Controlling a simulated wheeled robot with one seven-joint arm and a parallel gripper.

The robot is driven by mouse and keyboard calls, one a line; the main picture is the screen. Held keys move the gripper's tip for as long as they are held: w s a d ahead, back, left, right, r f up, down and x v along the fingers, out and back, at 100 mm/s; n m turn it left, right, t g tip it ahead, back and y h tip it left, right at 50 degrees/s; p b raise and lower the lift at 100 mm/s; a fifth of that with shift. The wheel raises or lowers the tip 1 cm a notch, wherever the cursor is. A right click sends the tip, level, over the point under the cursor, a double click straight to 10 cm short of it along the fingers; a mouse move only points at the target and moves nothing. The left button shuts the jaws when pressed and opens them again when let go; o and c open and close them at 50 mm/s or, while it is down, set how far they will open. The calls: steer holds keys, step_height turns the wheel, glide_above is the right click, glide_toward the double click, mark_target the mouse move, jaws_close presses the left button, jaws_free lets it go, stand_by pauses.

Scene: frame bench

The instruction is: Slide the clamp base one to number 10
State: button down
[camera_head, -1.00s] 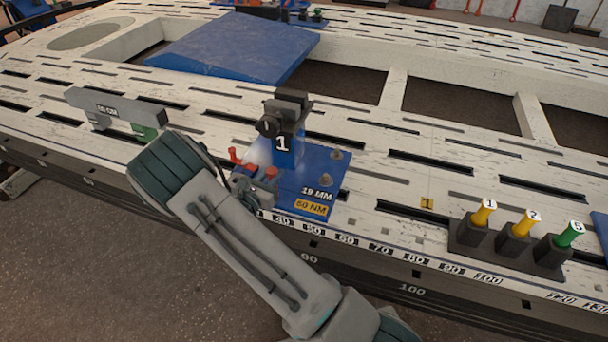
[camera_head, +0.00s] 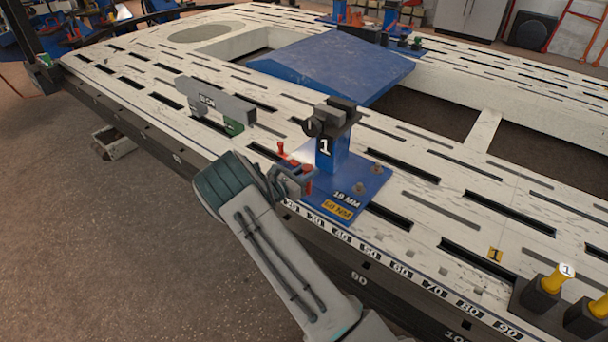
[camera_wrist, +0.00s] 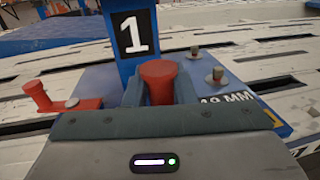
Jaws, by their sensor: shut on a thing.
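Clamp base one is a blue plate (camera_head: 365,188) with a blue upright post (camera_head: 331,160) marked 1 and a dark clamp head. It sits on the slotted white bench near its front edge. The plate's front right corner is by the 40 on the number strip (camera_head: 400,271); the number 10 is not readable. My gripper (camera_head: 288,182) is at the plate's left front side. In the wrist view its fingers are shut on a red knob (camera_wrist: 158,78) before the post. A red lever (camera_wrist: 50,103) is to the left.
A grey beam with a green foot (camera_head: 216,104) stands on the bench left of the clamp base, with a gap between. Yellow-topped pegs (camera_head: 556,280) stand in dark holders at the right. A raised blue panel (camera_head: 330,65) lies behind.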

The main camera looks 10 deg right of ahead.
steer(key=shift+w+a+r, duration=0.1)
steer(key=shift+w+a, duration=0.1)
steer(key=shift+a, duration=0.1)
steer(key=c, duration=1.3)
jaws_free()
steer(key=shift+a, duration=0.15)
steer(key=shift+o, duration=0.2)
steer(key=shift+d, duration=0.2)
steer(key=p+v, duration=0.3)
steer(key=v, duration=1.1)
